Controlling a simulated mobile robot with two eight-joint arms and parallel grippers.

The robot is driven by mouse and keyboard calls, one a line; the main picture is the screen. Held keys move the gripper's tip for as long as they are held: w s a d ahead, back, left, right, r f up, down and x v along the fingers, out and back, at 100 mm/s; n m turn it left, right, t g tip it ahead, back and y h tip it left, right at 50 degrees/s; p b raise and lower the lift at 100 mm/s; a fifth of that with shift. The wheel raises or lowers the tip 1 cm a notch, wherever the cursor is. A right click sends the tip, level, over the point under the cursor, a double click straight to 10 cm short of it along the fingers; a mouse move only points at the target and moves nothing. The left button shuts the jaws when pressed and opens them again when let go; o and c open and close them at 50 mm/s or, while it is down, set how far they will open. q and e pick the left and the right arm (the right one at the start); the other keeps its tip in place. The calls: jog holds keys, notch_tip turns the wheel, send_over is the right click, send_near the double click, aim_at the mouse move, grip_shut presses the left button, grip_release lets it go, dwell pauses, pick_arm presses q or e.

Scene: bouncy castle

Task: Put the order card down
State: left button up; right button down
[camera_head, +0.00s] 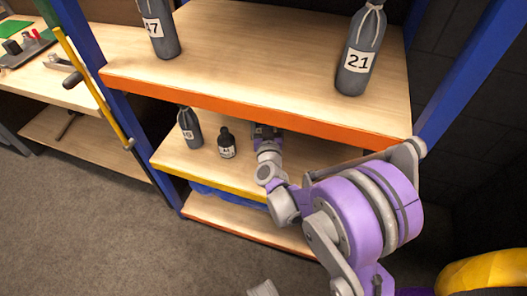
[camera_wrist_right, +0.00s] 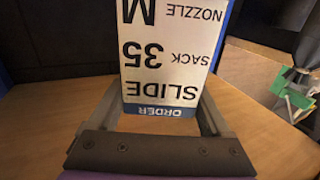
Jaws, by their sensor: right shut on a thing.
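The order card (camera_wrist_right: 163,60) fills the upper middle of the right wrist view. It is white with a blue "ORDER" band and reads upside down: SLIDE, SACK 35, NOZZLE M. My right gripper (camera_wrist_right: 158,112) is shut on the card, with one finger at each side of it. In the head view my right gripper (camera_head: 266,131) reaches over the middle shelf (camera_head: 205,163), partly hidden under the orange-edged upper shelf. The wrist view shows a wooden surface (camera_wrist_right: 38,115) under the card; whether the card touches it I cannot tell.
A grey sack marked 21 (camera_head: 361,52) and another sack (camera_head: 161,30) stand on the upper shelf (camera_head: 240,50). A green item (camera_wrist_right: 293,92) is at the right. Blue posts (camera_head: 462,75) flank the rack.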

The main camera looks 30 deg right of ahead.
notch_tip(320, 180, down, 9)
jog(key=b, duration=0.2)
jog(key=shift+f+b, duration=0.15)
jog(key=shift+b, duration=0.15)
jog(key=shift+f+b, duration=0.65)
jog(key=shift+b, duration=0.05)
grip_release()
jog(key=shift+r, duration=0.1)
